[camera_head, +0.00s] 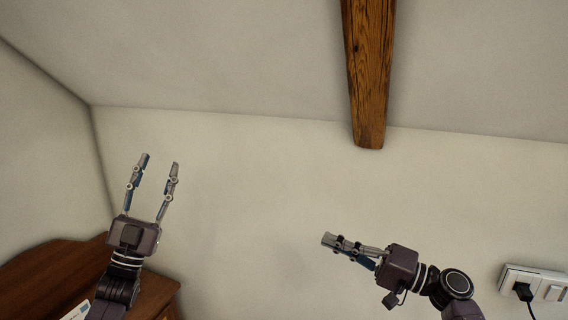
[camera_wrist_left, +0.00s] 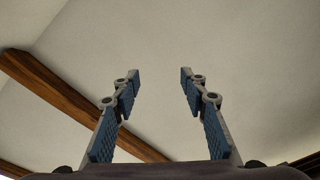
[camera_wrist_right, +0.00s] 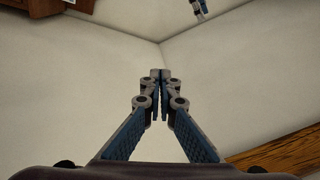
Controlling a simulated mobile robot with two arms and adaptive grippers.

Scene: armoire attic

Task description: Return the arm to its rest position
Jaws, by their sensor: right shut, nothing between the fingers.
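My left gripper (camera_head: 158,162) points up at the left of the head view, with its two fingers apart and nothing between them. In the left wrist view the open fingers (camera_wrist_left: 159,75) stand against the ceiling. My right gripper (camera_head: 328,240) is right of centre in the head view and points left, with its fingers together. In the right wrist view its fingertips (camera_wrist_right: 160,73) meet, with nothing held between them. Both grippers are in the air, apart from each other and from the furniture.
A brown wooden piece of furniture (camera_head: 50,270) is at the lower left, with a white paper (camera_head: 75,312) on it. A wooden beam (camera_head: 367,70) runs down the sloped ceiling. A wall socket with a black plug (camera_head: 523,291) is at the lower right. The wall between the arms is bare.

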